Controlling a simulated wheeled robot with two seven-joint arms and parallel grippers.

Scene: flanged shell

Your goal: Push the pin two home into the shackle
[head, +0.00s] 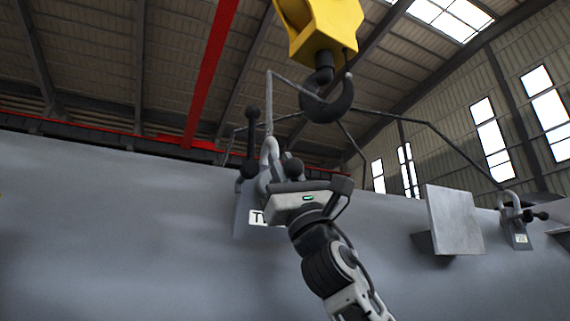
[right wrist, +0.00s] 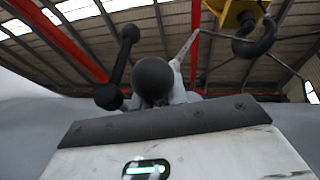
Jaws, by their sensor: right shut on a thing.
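The near shackle (head: 269,152) is a pale grey bow at a lug on the big grey shell, with a sling leg rising from it. The pin two shows as a dark round knob (head: 293,167), large in the right wrist view (right wrist: 153,78). A dark bar with ball ends (head: 251,140) stands tilted just left of the shackle; it also shows in the right wrist view (right wrist: 119,65). My right gripper (head: 282,184) is at the shackle, shut on the pin by its knob. Its fingertips and the pin's seat in the shackle are hidden. My left gripper is out of view.
A yellow hook block with a dark hook (head: 328,100) hangs above, and sling legs spread from it. A grey plate (head: 455,220) and another shackle (head: 511,207) with a dark knobbed pin are at the right. The shell (head: 120,240) fills the lower left.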

